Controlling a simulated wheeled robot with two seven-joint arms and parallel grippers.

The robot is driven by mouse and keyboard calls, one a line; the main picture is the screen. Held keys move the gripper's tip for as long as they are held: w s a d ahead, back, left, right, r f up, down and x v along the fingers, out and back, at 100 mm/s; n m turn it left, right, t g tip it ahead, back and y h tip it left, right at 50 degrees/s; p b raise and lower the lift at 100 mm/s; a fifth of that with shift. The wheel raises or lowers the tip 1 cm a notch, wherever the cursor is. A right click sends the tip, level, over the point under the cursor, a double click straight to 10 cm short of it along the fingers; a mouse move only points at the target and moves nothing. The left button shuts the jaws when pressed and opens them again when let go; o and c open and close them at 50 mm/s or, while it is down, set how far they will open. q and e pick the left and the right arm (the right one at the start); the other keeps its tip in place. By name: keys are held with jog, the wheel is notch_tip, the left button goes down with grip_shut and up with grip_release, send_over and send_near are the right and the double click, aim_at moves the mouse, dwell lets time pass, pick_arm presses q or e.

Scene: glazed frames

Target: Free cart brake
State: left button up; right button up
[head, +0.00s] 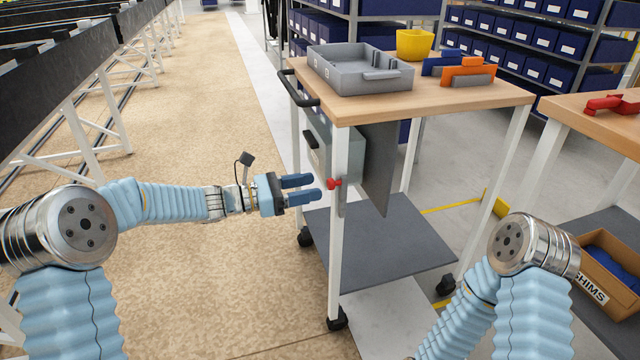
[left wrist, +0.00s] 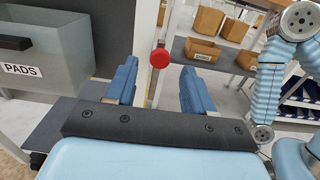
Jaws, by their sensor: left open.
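The cart (head: 440,100) has a wooden top, white legs, a grey lower shelf and black castors. A red knob (head: 334,184), likely the brake control, sits on its near white leg. My left gripper (head: 317,189) is open and empty, with its blue fingers pointing right at the knob, just short of it. In the left wrist view the red knob (left wrist: 160,58) shows beyond and between the two open fingers (left wrist: 160,76). My right arm is at the lower right, but its gripper is out of the picture.
A grey tray (head: 360,75), a yellow bin (head: 414,45) and orange and blue clamps stand on the cart top. A drawer labelled PADS (left wrist: 30,60) hangs under it, left of my left fingers. A second bench (head: 590,125) stands at right. Floor on the left is clear.

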aim_at(328, 184)
pick_arm(q)
jog(key=shift+x, duration=1.8)
grip_shut()
